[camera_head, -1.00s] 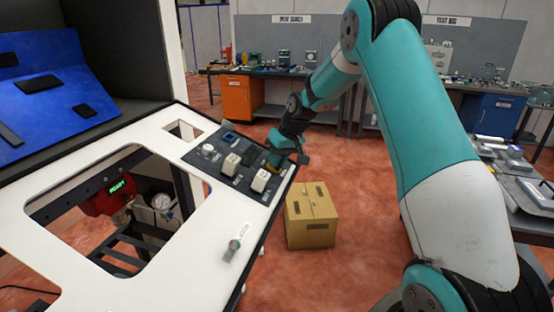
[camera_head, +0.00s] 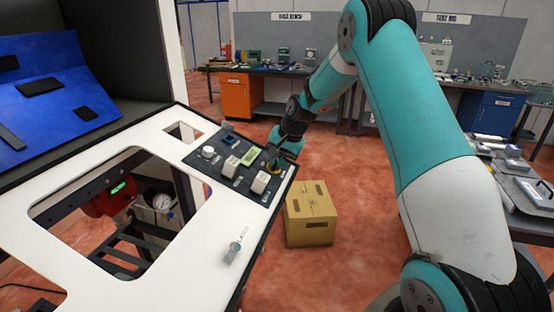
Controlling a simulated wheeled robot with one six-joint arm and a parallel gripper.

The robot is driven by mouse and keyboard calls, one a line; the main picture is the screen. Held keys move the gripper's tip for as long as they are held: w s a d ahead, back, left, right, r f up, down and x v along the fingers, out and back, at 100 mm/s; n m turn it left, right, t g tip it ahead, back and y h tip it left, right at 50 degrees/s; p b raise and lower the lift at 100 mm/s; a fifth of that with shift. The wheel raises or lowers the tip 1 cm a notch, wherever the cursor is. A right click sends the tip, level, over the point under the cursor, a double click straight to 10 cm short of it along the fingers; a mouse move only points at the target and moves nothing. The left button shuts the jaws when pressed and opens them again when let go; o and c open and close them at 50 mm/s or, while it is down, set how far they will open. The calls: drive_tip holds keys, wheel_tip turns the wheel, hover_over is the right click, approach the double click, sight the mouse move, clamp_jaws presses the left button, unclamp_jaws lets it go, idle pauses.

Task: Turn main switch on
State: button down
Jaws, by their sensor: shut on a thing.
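The dark control panel (camera_head: 236,193) is set in the right end of the white worktop. My gripper (camera_head: 274,166) reaches down to the panel's far right corner. It is shut on the main switch, which is mostly hidden by the jaws; a bit of yellow shows there. Beside it on the panel is a small lit yellow-green display (camera_head: 250,156). Two white block-shaped switches, one nearer (camera_head: 260,183) and one farther left (camera_head: 230,165), and a white round knob (camera_head: 208,152) are also on the panel. Their labels are too small to read.
The worktop (camera_head: 90,262) has a large opening with a red device (camera_head: 108,199) and a round gauge (camera_head: 162,202) below. A small lever (camera_head: 233,250) stands near the front edge. A cardboard box (camera_head: 310,215) sits on the floor to the right. Benches stand behind.

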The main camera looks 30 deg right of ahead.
drive_tip(key=shift+d+r+m, duration=0.1)
drive_tip(key=shift+m, duration=0.4)
drive_tip(key=c, duration=1.2)
unclamp_jaws()
drive_tip(key=shift+o, duration=0.2)
drive_tip(key=b+v, duration=0.3)
drive_tip(key=v, duration=1.4)
drive_tip(key=shift+b, duration=0.4)
drive_tip(key=shift+r, duration=0.15)
